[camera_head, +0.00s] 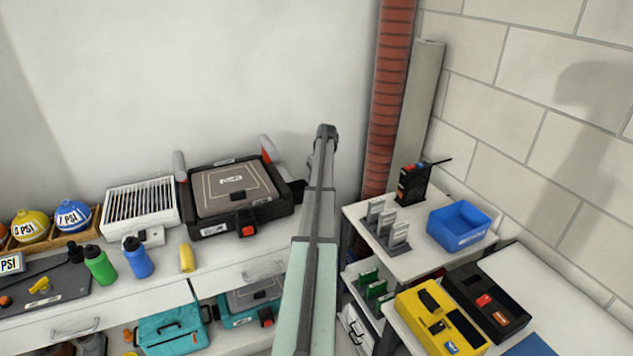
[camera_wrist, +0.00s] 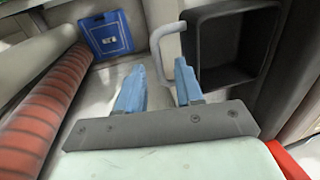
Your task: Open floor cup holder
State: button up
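My gripper (camera_wrist: 160,70) shows in the wrist view with two blue fingers standing apart. A light grey curved handle (camera_wrist: 156,50) is just beyond the fingertips, its lower end near the gap between them; I cannot tell whether they touch. Right of the handle is a dark, open, empty recess (camera_wrist: 228,48) with a thick dark rim. I cannot tell for sure whether this handle or recess belongs to the floor cup holder. In the head view my arm reaches up the middle, and the gripper's fingers do not show.
In the wrist view, a red ribbed column (camera_wrist: 42,115) stands at left and a blue panel (camera_wrist: 106,36) at upper left. In the head view, a crowded counter (camera_head: 215,260) is left of my arm; a stand with a blue bin (camera_head: 459,240) and a yellow case (camera_head: 440,325) are right.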

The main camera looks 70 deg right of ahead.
notch_tip(320, 180, up, 14)
jog(key=s+d, duration=0.2)
jog(key=shift+f, duration=0.25)
dwell(0.4)
dwell(0.4)
